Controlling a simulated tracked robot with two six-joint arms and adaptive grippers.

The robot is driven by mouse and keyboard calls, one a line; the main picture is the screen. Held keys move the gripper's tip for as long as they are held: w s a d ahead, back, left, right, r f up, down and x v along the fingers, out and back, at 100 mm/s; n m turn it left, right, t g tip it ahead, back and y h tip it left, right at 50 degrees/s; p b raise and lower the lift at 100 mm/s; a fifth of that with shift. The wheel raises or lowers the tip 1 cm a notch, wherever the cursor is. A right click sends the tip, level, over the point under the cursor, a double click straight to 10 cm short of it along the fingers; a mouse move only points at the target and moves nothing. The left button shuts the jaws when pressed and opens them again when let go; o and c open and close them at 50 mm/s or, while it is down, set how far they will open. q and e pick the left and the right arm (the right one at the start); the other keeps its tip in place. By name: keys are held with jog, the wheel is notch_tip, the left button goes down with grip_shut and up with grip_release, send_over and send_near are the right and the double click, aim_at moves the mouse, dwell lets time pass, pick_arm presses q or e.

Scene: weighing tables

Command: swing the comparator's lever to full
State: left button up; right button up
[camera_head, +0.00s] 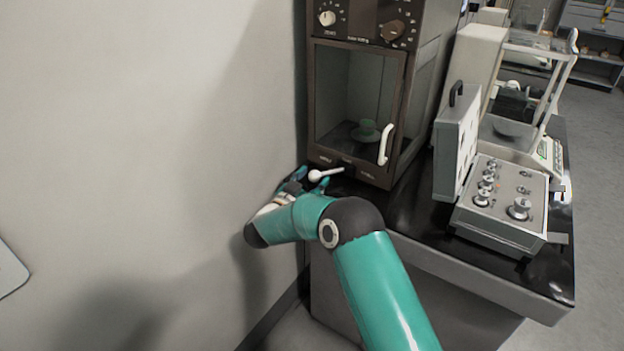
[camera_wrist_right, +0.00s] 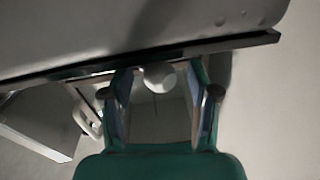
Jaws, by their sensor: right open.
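The comparator (camera_head: 314,95) is a tall brown cabinet with a glass door, standing on the black table against the wall. Its lever (camera_head: 331,172) is a short pale rod at the base of the front, ending in a white ball knob (camera_head: 314,176) at its left end. My right gripper (camera_head: 301,178) is at the left of the knob, fingers apart. In the right wrist view the white knob (camera_wrist_right: 158,77) shows between the two open fingertips (camera_wrist_right: 160,92), not clamped. Small labels beside the lever are too small to read. My left gripper is out of view.
The door's white handle (camera_head: 385,145) stands out right of the lever. A grey instrument box (camera_head: 500,203) with knobs and an upright lid stands to the right. The wall (camera_head: 150,150) is close on the left.

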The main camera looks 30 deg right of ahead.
grip_shut()
